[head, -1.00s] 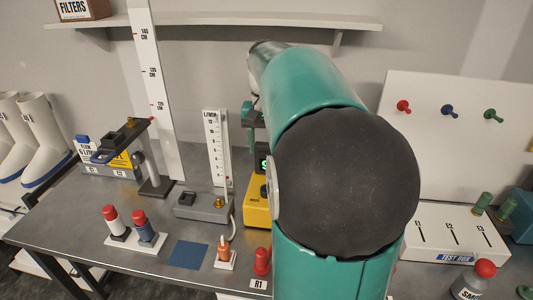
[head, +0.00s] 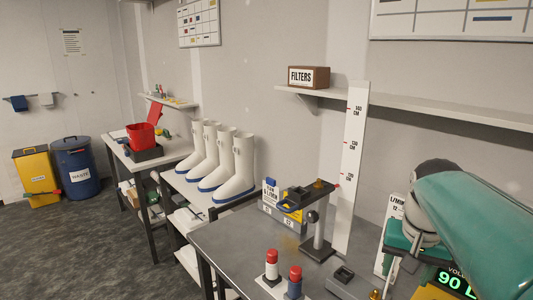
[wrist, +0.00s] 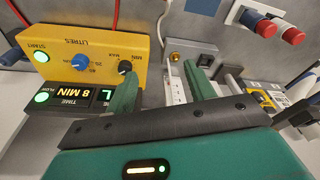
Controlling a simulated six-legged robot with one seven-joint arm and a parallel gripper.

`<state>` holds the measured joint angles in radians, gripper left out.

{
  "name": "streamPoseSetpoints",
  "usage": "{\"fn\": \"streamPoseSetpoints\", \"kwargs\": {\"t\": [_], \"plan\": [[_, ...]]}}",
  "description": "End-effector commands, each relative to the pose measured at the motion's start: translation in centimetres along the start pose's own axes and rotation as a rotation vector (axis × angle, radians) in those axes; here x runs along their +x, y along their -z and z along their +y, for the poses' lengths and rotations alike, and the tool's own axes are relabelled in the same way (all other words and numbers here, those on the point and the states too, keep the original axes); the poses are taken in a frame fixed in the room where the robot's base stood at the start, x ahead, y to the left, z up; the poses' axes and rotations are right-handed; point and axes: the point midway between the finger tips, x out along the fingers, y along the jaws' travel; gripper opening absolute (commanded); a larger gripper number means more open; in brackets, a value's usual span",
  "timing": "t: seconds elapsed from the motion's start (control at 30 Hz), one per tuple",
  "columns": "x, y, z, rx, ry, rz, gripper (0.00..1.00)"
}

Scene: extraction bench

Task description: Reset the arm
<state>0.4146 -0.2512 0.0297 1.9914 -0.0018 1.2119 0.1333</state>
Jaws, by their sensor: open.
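My gripper (wrist: 163,88) shows in the wrist view with two green fingers spread apart and nothing between them. Ahead of it, upside down in that view, is a yellow pump box (wrist: 95,45) with a START button and dials. A time display (wrist: 75,97) reading 8 MIN is close to the left finger. In the head view my green arm fills the right side. Beside it, part of a lit green display (head: 455,280) reads 90 L. Most of the pump box is hidden there.
On the metal bench (head: 235,245) are a stand with a clamp (head: 318,225), a tall height scale (head: 350,170) and two red-capped cartridges (head: 272,265). A shelf (head: 430,105) with a FILTERS box (head: 308,77) hangs above.

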Motion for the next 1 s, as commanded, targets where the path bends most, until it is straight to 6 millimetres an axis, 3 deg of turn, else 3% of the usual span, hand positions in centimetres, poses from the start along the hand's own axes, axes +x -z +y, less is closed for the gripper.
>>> {"fn": "streamPoseSetpoints", "kwargs": {"t": [0.2, 0.5, 0.7, 1.0], "plan": [[0.2, -6.3, -4.4, -0.204, 0.052, 0.118, 0.54], [2.1, -13.9, -7.6, -0.44, 0.136, 0.259, 0.54], [2.9, -15.6, -8.1, -0.495, 0.159, 0.292, 0.54], [2.9, -15.6, -8.1, -0.495, 0.159, 0.292, 0.54]]}}
